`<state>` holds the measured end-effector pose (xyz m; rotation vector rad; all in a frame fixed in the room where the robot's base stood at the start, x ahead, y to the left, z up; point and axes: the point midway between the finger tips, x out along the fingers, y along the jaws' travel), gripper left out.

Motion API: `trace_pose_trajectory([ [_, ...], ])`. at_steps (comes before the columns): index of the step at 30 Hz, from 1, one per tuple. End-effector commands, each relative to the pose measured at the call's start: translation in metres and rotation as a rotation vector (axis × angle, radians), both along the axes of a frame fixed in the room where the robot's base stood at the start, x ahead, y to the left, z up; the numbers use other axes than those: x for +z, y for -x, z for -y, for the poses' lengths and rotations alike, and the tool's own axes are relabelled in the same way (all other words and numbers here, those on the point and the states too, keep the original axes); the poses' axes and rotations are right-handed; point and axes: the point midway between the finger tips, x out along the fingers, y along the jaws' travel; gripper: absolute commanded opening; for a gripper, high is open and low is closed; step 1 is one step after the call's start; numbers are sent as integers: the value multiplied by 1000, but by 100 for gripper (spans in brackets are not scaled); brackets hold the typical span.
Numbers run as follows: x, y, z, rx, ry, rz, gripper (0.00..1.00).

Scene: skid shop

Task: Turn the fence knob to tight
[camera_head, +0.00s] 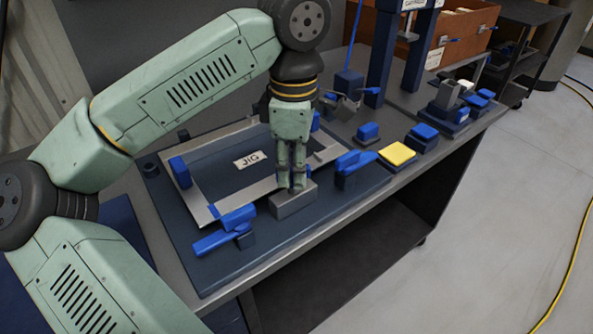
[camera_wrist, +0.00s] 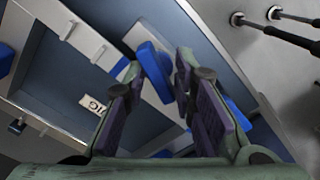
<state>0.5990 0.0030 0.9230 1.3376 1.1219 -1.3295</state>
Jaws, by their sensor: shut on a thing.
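My gripper (camera_head: 298,185) points down over a grey metal block (camera_head: 294,202) at the front edge of the jig frame. It is shut on the blue fence knob (camera_wrist: 154,72), which shows between the two fingers in the wrist view (camera_wrist: 160,68). In the head view the fingers mostly hide the knob. Its exact angle and any tight mark cannot be made out. The jig (camera_head: 238,205) is a grey frame on a dark blue base, with a white "JIG" label (camera_head: 249,159).
Blue clamps stand left (camera_head: 228,230) and right (camera_head: 350,168) of the grey block, close to my gripper. Further right are a yellow pad (camera_head: 397,154) and several blue-topped blocks. A dark blue press frame (camera_head: 382,65) stands behind. The floor at right is mostly open, with a yellow cable (camera_head: 571,265).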

Motion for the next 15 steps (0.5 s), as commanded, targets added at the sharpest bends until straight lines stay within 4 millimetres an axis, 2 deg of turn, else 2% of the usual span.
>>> trace_pose_trajectory([
  [6,-2,4,5,-42,7,-9,7],
  [15,-1,4,4,-390,8,-8,12],
])
